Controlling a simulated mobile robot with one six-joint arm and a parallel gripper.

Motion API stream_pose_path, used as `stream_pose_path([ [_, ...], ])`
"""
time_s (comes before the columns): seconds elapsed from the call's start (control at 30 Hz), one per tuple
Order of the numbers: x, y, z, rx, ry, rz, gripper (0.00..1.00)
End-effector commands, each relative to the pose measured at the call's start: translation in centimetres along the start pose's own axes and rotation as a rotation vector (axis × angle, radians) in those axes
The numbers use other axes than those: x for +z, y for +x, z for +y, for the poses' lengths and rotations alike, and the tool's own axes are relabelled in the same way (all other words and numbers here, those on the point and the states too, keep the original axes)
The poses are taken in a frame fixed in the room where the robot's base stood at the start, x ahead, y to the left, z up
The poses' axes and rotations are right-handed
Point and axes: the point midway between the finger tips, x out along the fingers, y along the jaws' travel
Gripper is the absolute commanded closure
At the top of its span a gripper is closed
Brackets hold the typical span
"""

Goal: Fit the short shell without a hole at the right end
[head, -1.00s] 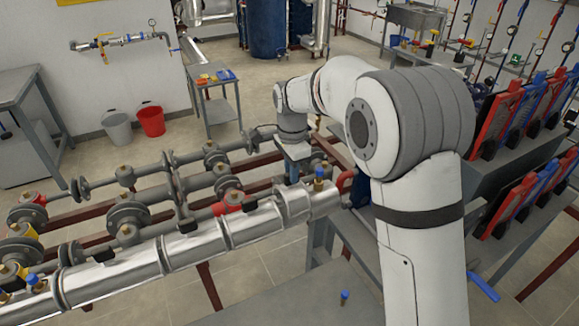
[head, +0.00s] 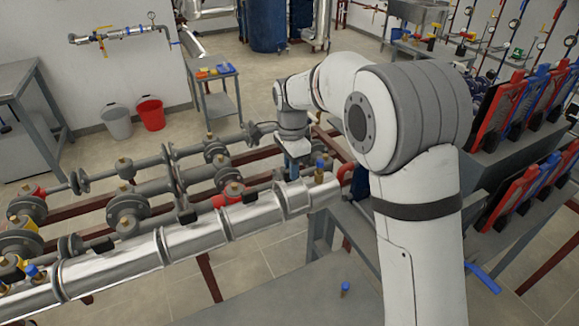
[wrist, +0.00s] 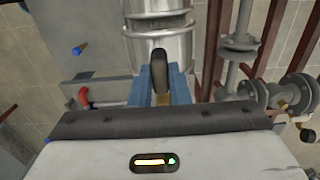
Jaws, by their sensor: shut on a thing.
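My gripper (head: 297,162) is at the right end of the silver pipe covering. In the wrist view, its two blue fingers (wrist: 162,88) are shut on a black handle (wrist: 159,68). The handle appears to belong to a short silver shell (head: 293,198), which also shows beyond the fingers in the wrist view (wrist: 159,42). The shell lies over or against the pipe line. I cannot tell whether it is fully seated. No hole shows in the part I see. A blue-capped brass valve (head: 320,168) rises just right of the gripper. The handle is hidden in the head view.
Longer silver shells (head: 205,232) cover the pipe to the left. Flanged grey pipework (head: 215,152) runs behind it. A red elbow (head: 345,174) is beyond the right end. A grey table (head: 300,290) in front bears a small blue-capped part (head: 345,287) and is otherwise mostly clear.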

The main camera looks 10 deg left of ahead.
Motion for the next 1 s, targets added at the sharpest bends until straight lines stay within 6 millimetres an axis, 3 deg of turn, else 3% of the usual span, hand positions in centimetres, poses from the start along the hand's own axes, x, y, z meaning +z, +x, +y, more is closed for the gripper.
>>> stream_pose_path([
  [1.0, 0.0, 2.5, 0.0, 0.0, -0.001, 0.0, 1.0],
])
